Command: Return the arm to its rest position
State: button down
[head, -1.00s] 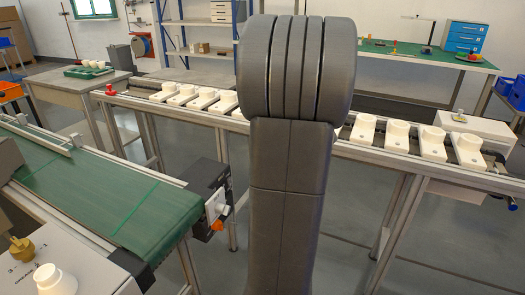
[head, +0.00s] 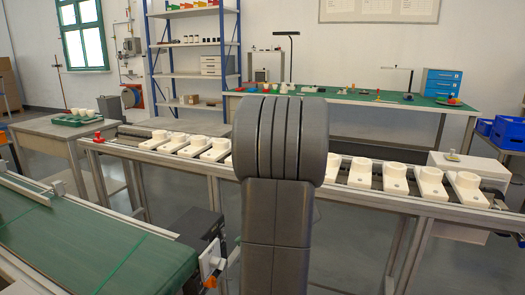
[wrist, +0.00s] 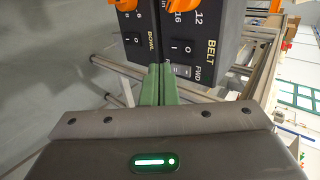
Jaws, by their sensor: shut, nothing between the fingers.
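My arm (head: 278,150) stands upright in the middle of the head view, a dark grey column with a rounded, ribbed joint on top. My gripper is hidden in the head view. In the wrist view my gripper (wrist: 158,85) shows as two green fingers pressed together, shut and empty. The fingers point toward two dark control boxes, one marked BOWL (wrist: 140,40) and one marked BELT (wrist: 203,45). Both have orange knobs. I cannot tell whether the fingertips touch the boxes.
A rail line (head: 415,204) with several white lamp holders crosses behind my arm. A green conveyor belt (head: 95,250) lies at lower left. A side table (head: 50,130) with a green tray stands at left. A green-topped bench (head: 350,97) and blue shelving (head: 148,60) stand behind.

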jog(key=shift+v, duration=1.55)
